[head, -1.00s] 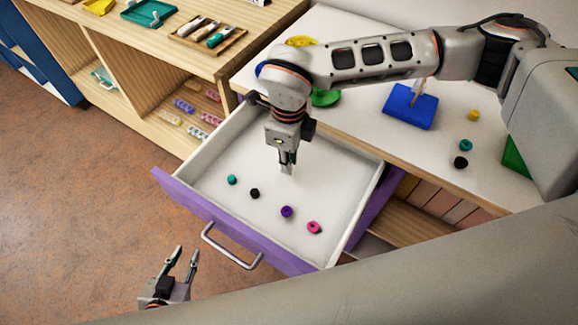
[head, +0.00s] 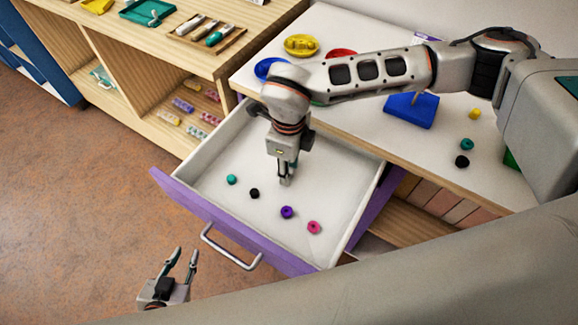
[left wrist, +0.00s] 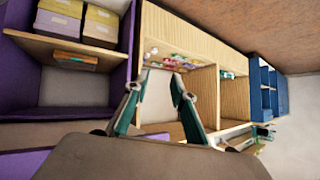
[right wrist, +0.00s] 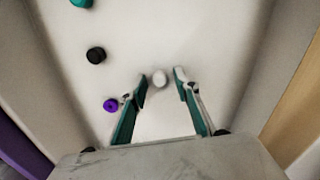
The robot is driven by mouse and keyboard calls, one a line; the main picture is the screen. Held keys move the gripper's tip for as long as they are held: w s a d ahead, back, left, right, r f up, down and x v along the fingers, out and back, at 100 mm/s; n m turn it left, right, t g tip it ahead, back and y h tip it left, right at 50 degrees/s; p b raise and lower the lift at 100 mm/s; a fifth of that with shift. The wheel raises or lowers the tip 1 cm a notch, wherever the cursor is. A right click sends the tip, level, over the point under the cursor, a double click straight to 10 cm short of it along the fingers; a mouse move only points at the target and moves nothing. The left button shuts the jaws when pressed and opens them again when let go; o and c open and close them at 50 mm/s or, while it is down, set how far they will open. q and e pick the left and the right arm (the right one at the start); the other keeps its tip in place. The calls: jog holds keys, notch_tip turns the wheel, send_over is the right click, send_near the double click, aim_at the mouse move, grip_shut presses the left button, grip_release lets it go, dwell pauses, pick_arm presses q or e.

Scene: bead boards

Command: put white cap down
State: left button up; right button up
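The white cap (right wrist: 160,78) shows in the right wrist view between and just beyond my right fingertips, with gaps on both sides. It appears to rest on the pale floor of the open purple-fronted drawer (head: 215,221). My right gripper (head: 285,182) is open and points down into the drawer; it also shows in the right wrist view (right wrist: 161,80). In the head view the cap is hard to make out against the white floor. My left gripper (head: 183,263) is open and empty, in front of the drawer, left of its handle.
A teal bead (head: 231,179), a black bead (head: 254,193), a purple bead (head: 287,212) and a pink bead (head: 314,227) lie in the drawer's front half. Above, the tabletop holds a blue board (head: 408,110), coloured dishes and loose beads. The drawer's right side is clear.

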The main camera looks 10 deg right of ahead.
notch_tip(320, 180, up, 12)
jog(key=p, duration=0.1)
jog(key=shift+r, duration=0.2)
dwell(0.6)
